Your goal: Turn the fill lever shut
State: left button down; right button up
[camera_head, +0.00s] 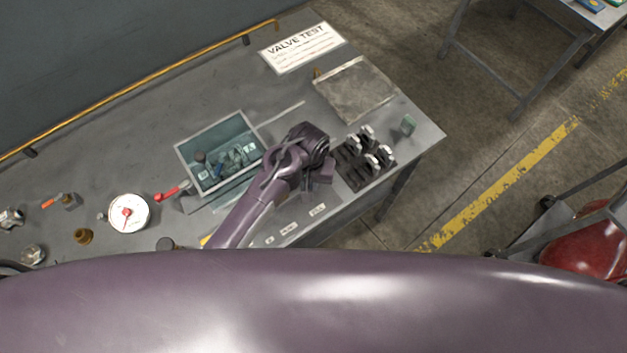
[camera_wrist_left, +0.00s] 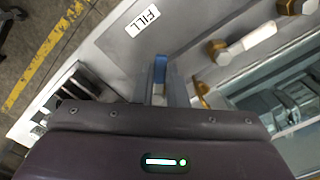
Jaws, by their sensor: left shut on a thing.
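My left gripper (camera_head: 322,182) is over the front edge of the bench, near the small FILL label (camera_head: 317,210). In the left wrist view my left gripper (camera_wrist_left: 160,92) is shut on a narrow blue handle, the fill lever (camera_wrist_left: 160,68), whose end shows between the fingers. The FILL label (camera_wrist_left: 143,21) lies just beyond it. The lever's pivot and valve body are hidden by the fingers and the palm. In the head view my gripper hides the lever. My right gripper is not in view.
A glass-topped tank (camera_head: 222,150) lies left of my gripper, with a red-handled lever (camera_head: 172,191) and a round gauge (camera_head: 128,212) further left. A black rack with pale-topped parts (camera_head: 363,160) stands close on the right. Brass fittings with a white pipe (camera_wrist_left: 245,42) sit beside the lever.

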pick_arm(q)
jog(key=m, duration=0.2)
jog(key=a+m, duration=0.1)
jog(key=m, duration=0.2)
jog(key=shift+w+a+m, duration=0.3)
jog(key=shift+w+a, duration=0.05)
jog(key=shift+a, duration=0.05)
jog(key=shift+w+a+m, duration=0.25)
jog(key=shift+m, duration=0.7)
jog(key=shift+w+a+m, duration=0.25)
jog(key=shift+m, duration=0.7)
jog(key=c, duration=1.5)
grip_release()
jog(key=shift+o, duration=0.2)
